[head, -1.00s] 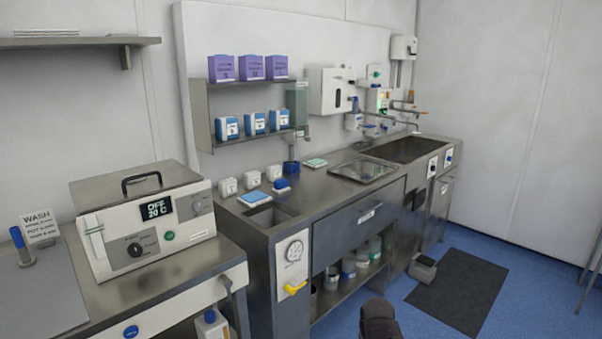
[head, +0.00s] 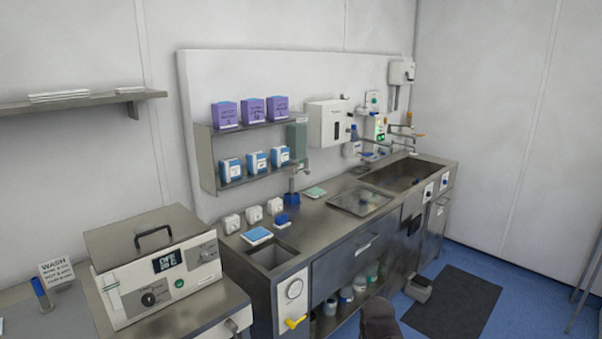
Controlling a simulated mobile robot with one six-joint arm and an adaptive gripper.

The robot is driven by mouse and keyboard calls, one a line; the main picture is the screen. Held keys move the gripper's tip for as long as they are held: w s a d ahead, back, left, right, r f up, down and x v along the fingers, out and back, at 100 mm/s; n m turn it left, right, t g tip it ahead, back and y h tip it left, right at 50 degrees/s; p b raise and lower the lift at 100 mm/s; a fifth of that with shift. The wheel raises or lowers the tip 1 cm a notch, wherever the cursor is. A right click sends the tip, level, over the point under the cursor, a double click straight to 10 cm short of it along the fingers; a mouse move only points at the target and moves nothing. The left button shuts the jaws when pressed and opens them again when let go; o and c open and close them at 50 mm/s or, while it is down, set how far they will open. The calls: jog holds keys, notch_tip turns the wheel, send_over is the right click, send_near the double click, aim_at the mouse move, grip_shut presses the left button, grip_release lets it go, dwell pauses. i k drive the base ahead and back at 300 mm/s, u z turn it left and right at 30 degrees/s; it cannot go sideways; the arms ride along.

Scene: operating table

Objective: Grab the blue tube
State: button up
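A small upright tube with a blue upper part (head: 40,288) stands at the far left of the head view. It is on a grey surface beside the WASH sign, and its lower end meets a grey base. Its fine details are too small to tell. No gripper fingers show in the head view. A dark rounded shape, perhaps part of my arm, shows at the bottom centre, well to the right of the tube.
A WASH sign (head: 57,271) and a box-shaped heated bath (head: 160,262) stand just right of the tube. A steel counter (head: 315,222) with a sink and small boxes runs to the right. A wall shelf (head: 80,107) hangs above. Blue floor and a dark mat (head: 455,302) lie at right.

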aim_at(36, 282)
jog(key=u, duration=0.15)
jog(key=k, duration=0.5)
jog(key=u, duration=0.5)
jog(key=k, duration=0.85)
jog(key=u, duration=0.95)
jog(key=i, duration=1.7)
jog(key=z, duration=0.15)
